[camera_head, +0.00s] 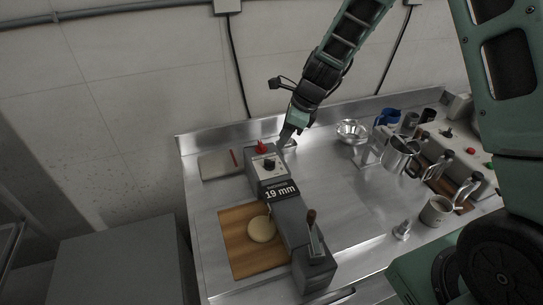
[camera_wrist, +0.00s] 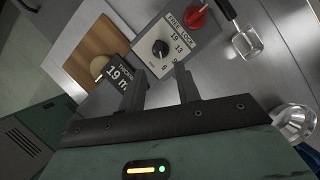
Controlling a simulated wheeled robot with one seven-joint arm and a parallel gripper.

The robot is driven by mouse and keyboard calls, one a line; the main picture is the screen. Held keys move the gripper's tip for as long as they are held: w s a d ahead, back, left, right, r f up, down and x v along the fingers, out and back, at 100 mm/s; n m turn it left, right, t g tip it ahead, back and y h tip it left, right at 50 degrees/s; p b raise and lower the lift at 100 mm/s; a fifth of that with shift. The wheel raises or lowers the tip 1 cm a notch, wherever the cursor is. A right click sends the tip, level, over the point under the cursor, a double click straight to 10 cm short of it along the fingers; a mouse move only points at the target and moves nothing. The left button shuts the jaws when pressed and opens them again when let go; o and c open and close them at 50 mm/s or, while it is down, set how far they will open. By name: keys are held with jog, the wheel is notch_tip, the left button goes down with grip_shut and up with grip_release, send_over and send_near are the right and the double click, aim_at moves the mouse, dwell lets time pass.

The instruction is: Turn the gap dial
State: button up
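The gap dial is a round black knob (camera_head: 268,163) on the sloped light panel of a grey machine. In the wrist view the dial (camera_wrist: 160,48) has numbers beside it, including 19 and 13. The machine's display (camera_head: 281,191) reads 19 mm. A red knob (camera_wrist: 195,18) marked FREE and LOCK sits beside the dial; it also shows in the head view (camera_head: 262,148). My gripper (camera_head: 287,136) is above and to the right of the panel. In the wrist view its two fingers (camera_wrist: 161,80) are apart and empty, with the dial beyond their tips, apparently untouched.
A wooden board (camera_head: 236,243) with a pale round piece (camera_head: 262,229) lies left of the machine. A lever handle (camera_head: 312,222) stands at its front. A metal bowl (camera_head: 352,131), pitcher (camera_head: 399,157) and mug (camera_head: 436,211) stand to the right. The steel counter between is mostly clear.

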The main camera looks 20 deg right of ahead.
aim_at(270, 160)
jog(key=p+x, duration=0.1)
jog(key=x, duration=0.8)
jog(key=shift+a+f, duration=0.1)
jog(key=shift+c, duration=0.3)
grip_shut()
